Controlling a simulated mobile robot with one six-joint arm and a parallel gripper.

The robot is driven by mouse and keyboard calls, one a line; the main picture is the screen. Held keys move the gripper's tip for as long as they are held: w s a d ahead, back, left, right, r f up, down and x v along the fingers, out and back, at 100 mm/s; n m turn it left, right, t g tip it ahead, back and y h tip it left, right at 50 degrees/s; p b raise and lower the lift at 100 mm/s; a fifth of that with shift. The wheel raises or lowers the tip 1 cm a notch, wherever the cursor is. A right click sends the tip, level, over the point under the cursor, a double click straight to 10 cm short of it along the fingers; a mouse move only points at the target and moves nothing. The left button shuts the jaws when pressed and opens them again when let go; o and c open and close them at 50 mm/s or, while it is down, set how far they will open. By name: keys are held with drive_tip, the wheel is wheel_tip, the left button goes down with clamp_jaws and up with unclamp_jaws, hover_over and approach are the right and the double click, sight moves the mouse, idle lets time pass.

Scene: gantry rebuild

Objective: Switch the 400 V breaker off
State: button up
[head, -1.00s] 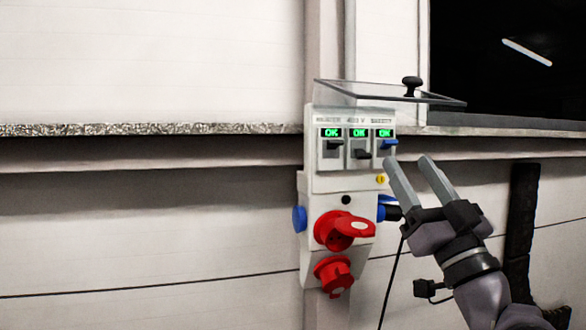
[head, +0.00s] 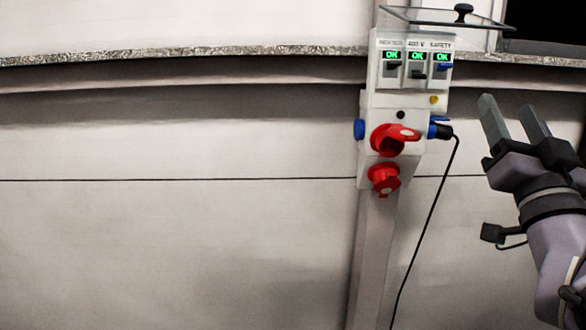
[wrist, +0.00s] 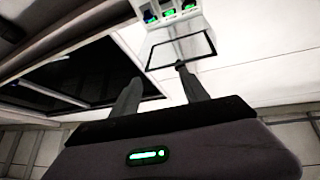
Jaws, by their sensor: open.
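The 400 V breaker (head: 417,68) is the middle of three breakers at the top of a white power box. Its display shows a green OK, and its dark lever sits lower than the levers on either side. In the wrist view the three breakers appear at the top edge, the middle one (wrist: 168,12) small and partly unclear. The box's clear lid (head: 430,17) is raised, with a black knob on it. My gripper (head: 512,107) is open and empty, to the right of and below the breakers, apart from the box. Its two fingers also show in the wrist view (wrist: 158,75).
The left breaker (head: 392,65) and the blue-levered safety breaker (head: 443,65) flank the middle one closely. Below are red sockets (head: 390,139) and a black plug (head: 441,131) with a hanging cable. The wall left of the box is clear.

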drive_tip(key=a+f+m+g, duration=0.25)
drive_tip(key=f+g, duration=0.25)
drive_tip(key=f, duration=0.4)
drive_tip(key=a+f+m+g, duration=0.1)
drive_tip(key=a+f+g, duration=0.3)
drive_tip(key=f, duration=0.5)
drive_tip(key=s+a+f+n+g+y, duration=0.3)
drive_tip(key=s+a+f+g+y, duration=0.3)
drive_tip(key=s+a+f, duration=0.9)
drive_tip(key=s+f+g, duration=0.2)
drive_tip(key=s+g, duration=0.1)
drive_tip(key=s, duration=0.1)
drive_tip(key=shift+f+y, duration=0.2)
drive_tip(key=shift+y, duration=0.1)
drive_tip(key=shift+w+d+n, duration=0.1)
drive_tip(key=shift+n, duration=0.15)
